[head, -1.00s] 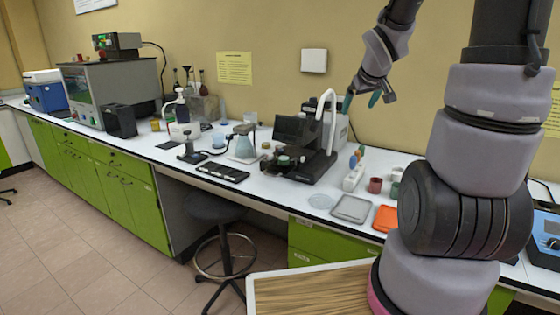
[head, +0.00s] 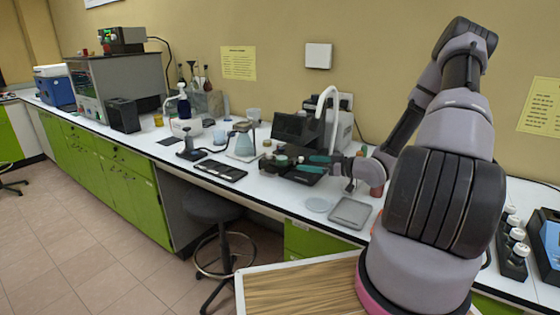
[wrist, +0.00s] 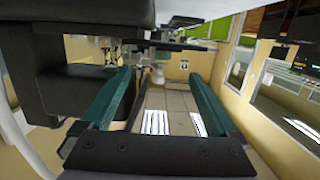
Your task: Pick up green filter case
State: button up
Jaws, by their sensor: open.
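A small round item with a green top (head: 282,160), which looks like the green filter case, sits on the bench at the front of a dark instrument, among other small round pieces. It is too small to be sure. My gripper (head: 312,164) is just to its right, low over the instrument's dark base, its teal fingers pointing left. In the wrist view my gripper (wrist: 158,74) has its two teal fingers spread wide with nothing between them. I cannot make out the green case in the wrist view.
The dark instrument's screen (head: 296,129) and a white curved tube (head: 329,100) stand close behind my gripper. A grey tray (head: 350,213) and a clear round dish (head: 319,205) lie in front on the bench.

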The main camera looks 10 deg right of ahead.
aim_at(287, 160)
jog(key=shift+w+a, duration=0.1)
jog(key=shift+a, duration=0.2)
jog(key=x, duration=1)
jog(key=shift+w+r, duration=0.1)
jog(key=shift+w, duration=0.2)
jog(key=shift+d, duration=0.1)
jog(key=c, duration=1.4)
